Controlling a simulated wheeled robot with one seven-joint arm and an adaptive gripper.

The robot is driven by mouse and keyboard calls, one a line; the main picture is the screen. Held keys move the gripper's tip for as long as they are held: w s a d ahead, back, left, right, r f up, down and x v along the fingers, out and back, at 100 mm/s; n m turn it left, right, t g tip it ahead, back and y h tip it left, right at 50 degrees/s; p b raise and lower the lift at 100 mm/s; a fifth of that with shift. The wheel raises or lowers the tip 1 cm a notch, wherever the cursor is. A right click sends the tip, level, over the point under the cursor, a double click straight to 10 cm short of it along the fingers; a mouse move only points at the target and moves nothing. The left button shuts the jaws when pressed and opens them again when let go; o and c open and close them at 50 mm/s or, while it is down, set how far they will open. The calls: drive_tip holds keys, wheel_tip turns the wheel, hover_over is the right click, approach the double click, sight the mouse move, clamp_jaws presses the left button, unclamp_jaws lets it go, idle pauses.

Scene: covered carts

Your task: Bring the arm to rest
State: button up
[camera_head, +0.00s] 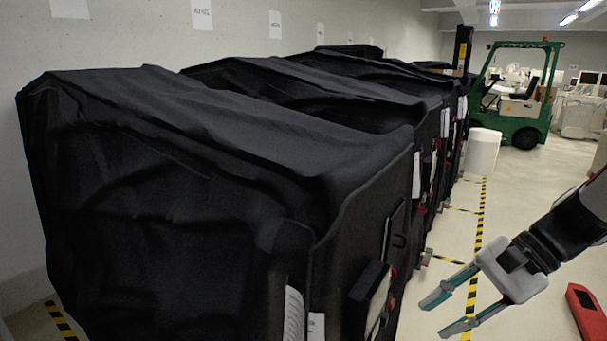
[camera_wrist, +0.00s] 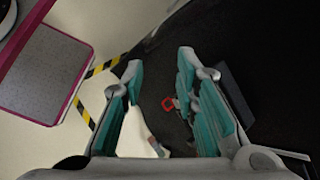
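My arm comes in from the right edge of the head view. My gripper (camera_head: 441,318) points down and left, in front of the row of covered carts and over the taped floor. Its two teal-padded fingers are spread apart with nothing between them. In the wrist view my gripper (camera_wrist: 160,85) also shows its fingers parted, with a gap through which the floor and a black cover are seen. The nearest covered cart (camera_head: 170,220) stands to the left of my gripper, and no contact with it shows.
More covered carts (camera_head: 330,85) stand in a row along the wall. A green forklift (camera_head: 523,110) and a white cylinder (camera_head: 482,153) are at the back right. A red object (camera_head: 587,312) is at the lower right. The aisle floor (camera_head: 540,185) behind my gripper is clear.

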drive_tip(key=s+a+r+n+t+h+p, duration=0.1)
drive_tip(key=s+r+n+t+h, duration=0.1)
drive_tip(key=s+r+n+h, duration=0.2)
drive_tip(key=s+a+r+n+t+h+p, duration=0.1)
drive_tip(key=s+r+n+t+h+p, duration=0.1)
drive_tip(key=s+r+n+h, duration=0.3)
drive_tip(key=s+n, duration=0.3)
drive_tip(key=s, duration=0.3)
drive_tip(key=shift+a, duration=0.25)
drive_tip(key=shift+w, duration=0.1)
idle(0.8)
